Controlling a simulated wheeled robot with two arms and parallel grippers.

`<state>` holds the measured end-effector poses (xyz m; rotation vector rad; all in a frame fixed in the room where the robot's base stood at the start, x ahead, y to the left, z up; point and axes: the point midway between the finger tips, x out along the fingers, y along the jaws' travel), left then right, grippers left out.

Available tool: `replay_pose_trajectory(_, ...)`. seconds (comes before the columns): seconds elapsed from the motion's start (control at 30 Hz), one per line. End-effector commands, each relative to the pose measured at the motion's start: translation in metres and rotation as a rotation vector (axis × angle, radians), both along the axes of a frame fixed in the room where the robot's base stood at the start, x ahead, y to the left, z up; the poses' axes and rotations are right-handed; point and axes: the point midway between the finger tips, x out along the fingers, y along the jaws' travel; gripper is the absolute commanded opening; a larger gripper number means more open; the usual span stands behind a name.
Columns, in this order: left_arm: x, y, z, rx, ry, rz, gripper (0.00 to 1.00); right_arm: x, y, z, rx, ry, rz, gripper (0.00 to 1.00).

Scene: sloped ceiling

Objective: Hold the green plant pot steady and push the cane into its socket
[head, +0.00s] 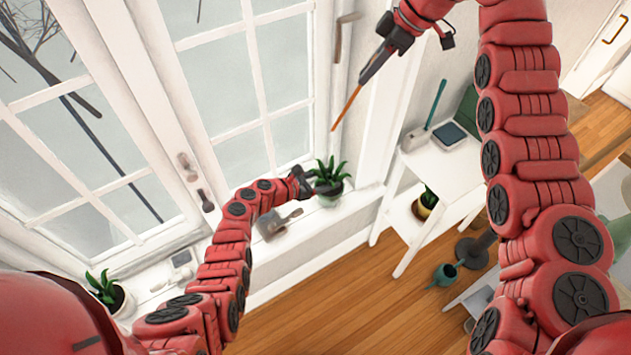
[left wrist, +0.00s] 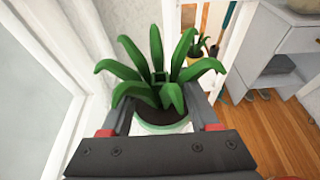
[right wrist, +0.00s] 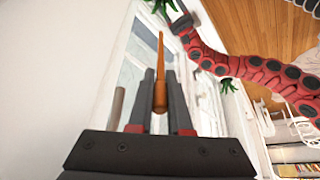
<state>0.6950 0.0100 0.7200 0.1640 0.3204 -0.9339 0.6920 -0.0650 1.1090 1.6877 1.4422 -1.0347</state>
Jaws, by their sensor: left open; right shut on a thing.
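The green plant pot (head: 331,199), pale green with dark soil and broad leaves, stands upright on the window sill. In the left wrist view the pot (left wrist: 163,127) sits between the fingers of my open left gripper (left wrist: 160,103). A small dark green square piece, perhaps the socket (left wrist: 159,77), shows among the leaves. In the head view my left gripper (head: 307,187) is at the plant's left side. My right gripper (head: 376,60) is shut on the orange-brown cane (head: 346,108), high above the sill. The cane (right wrist: 161,62) points away from the fingers; its tip is clear of the pot.
Another potted plant (head: 108,295) stands on the sill at lower left. A watering can (head: 446,274) is on the floor. Window handles (head: 206,201) stick out near my left arm.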

Motion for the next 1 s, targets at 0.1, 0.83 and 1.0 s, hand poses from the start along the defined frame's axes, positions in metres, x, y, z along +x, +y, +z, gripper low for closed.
replay_pose_trajectory(0.1, 0.0040, -0.0060, -0.0042, 0.001, 0.004, 0.001, 0.61, 0.0000, 0.0000, 0.0001, 0.000, 0.000, 0.000, 0.00)
replay_pose_trajectory(0.83, 0.0066, -0.0098, -0.0060, 0.002, 0.002, 0.001, 0.07, 0.0000, 0.0000, 0.0000, 0.000, 0.000, 0.000, 0.00)
replay_pose_trajectory(1.0, 0.0067, -0.0098, -0.0059, 0.002, 0.002, 0.001, 0.00, 0.0000, 0.0000, 0.0001, 0.000, 0.000, 0.000, 0.00)
